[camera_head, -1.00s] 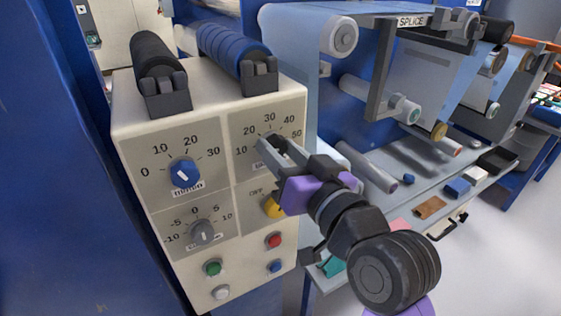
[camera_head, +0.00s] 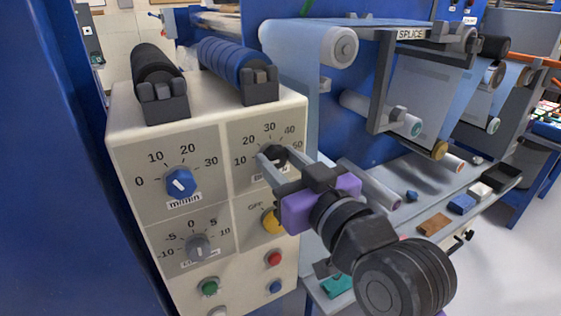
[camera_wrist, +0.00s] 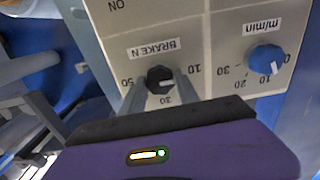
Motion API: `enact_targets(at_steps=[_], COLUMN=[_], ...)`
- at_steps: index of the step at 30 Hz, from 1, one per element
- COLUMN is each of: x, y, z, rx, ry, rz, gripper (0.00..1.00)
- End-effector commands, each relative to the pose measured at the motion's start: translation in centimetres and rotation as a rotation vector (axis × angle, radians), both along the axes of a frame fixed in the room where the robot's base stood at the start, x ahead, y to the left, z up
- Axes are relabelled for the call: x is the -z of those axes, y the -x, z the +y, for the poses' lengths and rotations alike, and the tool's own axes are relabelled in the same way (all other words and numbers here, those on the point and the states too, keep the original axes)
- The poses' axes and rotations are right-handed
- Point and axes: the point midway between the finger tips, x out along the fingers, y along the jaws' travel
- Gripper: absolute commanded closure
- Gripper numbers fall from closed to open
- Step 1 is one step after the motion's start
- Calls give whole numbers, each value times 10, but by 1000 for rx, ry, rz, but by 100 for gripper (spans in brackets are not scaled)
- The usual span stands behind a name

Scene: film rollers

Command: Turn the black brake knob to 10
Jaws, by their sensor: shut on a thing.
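The black brake knob (camera_head: 274,156) sits at the upper right of the cream control panel (camera_head: 215,215), under a dial printed 10 to 50. My gripper (camera_head: 274,158) is shut on the knob, one finger on each side of it. In the wrist view the black knob (camera_wrist: 159,79) shows between the two grey fingers, below an upside-down "BRAKE N" label (camera_wrist: 153,49). Its white pointer mark is small there and points toward the side of the printed 10. The fingers hide part of the dial's numbers in the wrist view.
A blue m/min knob (camera_head: 181,182) is left of the brake knob. A grey knob (camera_head: 199,247), a yellow knob (camera_head: 271,221) and red (camera_head: 273,259) and green (camera_head: 208,287) buttons are lower on the panel. Two rollers (camera_head: 233,62) lie on top of the box.

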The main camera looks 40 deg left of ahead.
Motion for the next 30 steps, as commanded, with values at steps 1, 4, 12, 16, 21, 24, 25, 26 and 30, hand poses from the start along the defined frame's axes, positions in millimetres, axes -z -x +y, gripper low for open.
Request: enact_targets(at_steps=[1,4,12,16,21,24,25,26,30], x=[2,2,1,1,1,1,1,1,1], y=[0,0,0,0,6,12,14,16,24], z=[0,0,0,-1,-17,-33,-37,-42,-60], rx=[0,0,0,0,2,4,3,2,2], ry=[5,5,1,1,-1,-1,-1,-1,1], rz=[2,2,2,1,2,2,3,3,1], gripper=[100,55,41,41,41,41,41,41,41])
